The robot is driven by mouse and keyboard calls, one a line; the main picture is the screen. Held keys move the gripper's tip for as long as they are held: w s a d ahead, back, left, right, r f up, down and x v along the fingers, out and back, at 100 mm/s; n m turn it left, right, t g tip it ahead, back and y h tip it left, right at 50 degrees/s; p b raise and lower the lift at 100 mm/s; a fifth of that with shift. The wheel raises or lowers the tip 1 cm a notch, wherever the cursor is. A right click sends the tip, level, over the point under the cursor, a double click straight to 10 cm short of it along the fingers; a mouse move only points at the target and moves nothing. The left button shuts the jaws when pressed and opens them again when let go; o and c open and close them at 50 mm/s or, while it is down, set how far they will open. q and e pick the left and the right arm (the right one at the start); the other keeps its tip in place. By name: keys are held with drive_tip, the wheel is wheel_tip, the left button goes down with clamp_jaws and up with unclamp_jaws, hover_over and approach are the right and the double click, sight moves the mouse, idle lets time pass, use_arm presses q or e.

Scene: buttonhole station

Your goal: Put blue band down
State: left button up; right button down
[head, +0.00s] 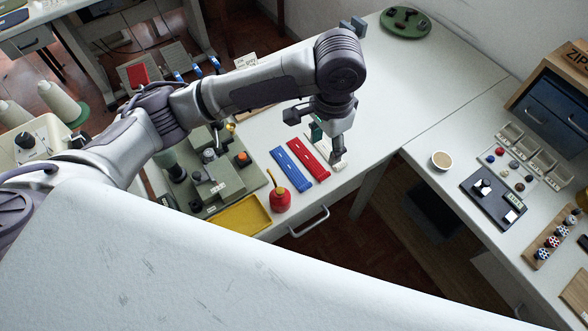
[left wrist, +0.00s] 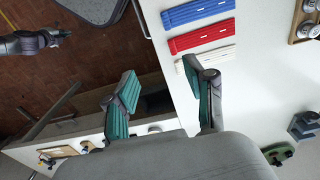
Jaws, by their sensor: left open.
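The blue band (head: 291,168) lies flat on the white table, left of the red band (head: 308,158) and roughly parallel to it. My left gripper (head: 330,146) is above the table to the right of the red band, apart from the blue band. In the left wrist view the blue band (left wrist: 198,10) is at the top edge, with the red band (left wrist: 201,36) and a white band (left wrist: 208,58) below it. There my left gripper (left wrist: 160,72) is open, with nothing between its fingers. One finger reaches close to the white band; I cannot tell whether it touches.
The table behind my gripper is mostly clear. A dark arm (left wrist: 30,43), likely my right one, shows in the left wrist view.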

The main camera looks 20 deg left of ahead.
use_arm(q)
wheel_tip(320, 180, down, 3)
drive_tip(key=a+n, duration=0.2)
drive_tip(key=n, duration=1.6)
hover_over(306, 187)
wheel_tip(306, 187, down, 10)
drive_tip(key=shift+w, duration=0.1)
drive_tip(key=shift+f, duration=2.7)
drive_tip(key=c, duration=0.7)
drive_tip(key=shift+r, duration=0.15)
